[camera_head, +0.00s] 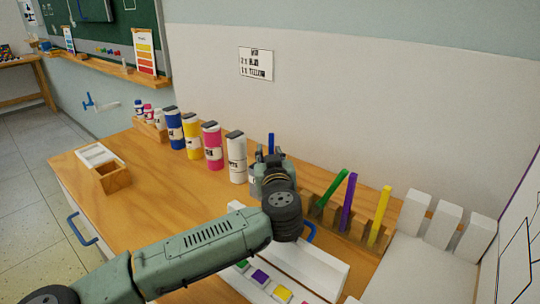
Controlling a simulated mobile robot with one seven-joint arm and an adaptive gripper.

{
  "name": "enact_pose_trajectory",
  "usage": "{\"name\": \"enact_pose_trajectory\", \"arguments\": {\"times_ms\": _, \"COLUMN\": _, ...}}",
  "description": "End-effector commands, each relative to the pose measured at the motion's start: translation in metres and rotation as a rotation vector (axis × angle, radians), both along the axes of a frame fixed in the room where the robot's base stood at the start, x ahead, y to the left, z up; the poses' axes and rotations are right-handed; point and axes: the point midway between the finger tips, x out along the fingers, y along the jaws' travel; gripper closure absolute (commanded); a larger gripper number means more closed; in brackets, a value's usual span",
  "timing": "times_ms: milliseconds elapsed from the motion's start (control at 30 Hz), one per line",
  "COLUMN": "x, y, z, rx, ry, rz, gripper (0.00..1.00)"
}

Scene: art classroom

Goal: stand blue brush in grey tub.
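My gripper (270,154) is pointed away from the camera, at the back of the wooden table near the wall. The thin upright blue brush (271,140) shows its top just above and between the fingertips. Its lower part is hidden by my gripper and wrist. A small part of what looks like the grey tub (254,180) shows just left of my gripper, beside the white bottle; the rest is hidden. I cannot tell whether the fingers are shut on the brush, or whether the brush is inside the tub.
A wooden rack (352,226) right of my gripper holds green (334,187), purple (348,200) and yellow (379,214) brushes. Several paint bottles (213,146) stand left. A white tray (290,262) lies in front, beneath my arm. White blocks (444,222) stand right. The table's left middle (150,210) is clear.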

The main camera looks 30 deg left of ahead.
Motion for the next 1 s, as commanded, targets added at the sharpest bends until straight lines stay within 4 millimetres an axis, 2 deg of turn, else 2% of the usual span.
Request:
{"name": "enact_pose_trajectory", "arguments": {"times_ms": 333, "x": 0.000, "y": 0.000, "z": 0.000, "rx": 0.000, "ry": 0.000, "rz": 0.000, "gripper": 0.65}}
{"name": "enact_pose_trajectory", "arguments": {"times_ms": 467, "x": 0.000, "y": 0.000, "z": 0.007, "rx": 0.000, "ry": -0.002, "rz": 0.000, "gripper": 0.65}}
{"name": "enact_pose_trajectory", "arguments": {"times_ms": 567, "x": 0.000, "y": 0.000, "z": 0.021, "rx": -0.001, "ry": -0.003, "rz": 0.000, "gripper": 0.65}}
{"name": "enact_pose_trajectory", "arguments": {"times_ms": 833, "x": 0.000, "y": 0.000, "z": 0.073, "rx": -0.003, "ry": -0.003, "rz": -0.001, "gripper": 0.65}}
{"name": "enact_pose_trajectory", "arguments": {"times_ms": 1000, "x": 0.000, "y": 0.000, "z": 0.093, "rx": -0.002, "ry": -0.001, "rz": -0.001, "gripper": 0.65}}
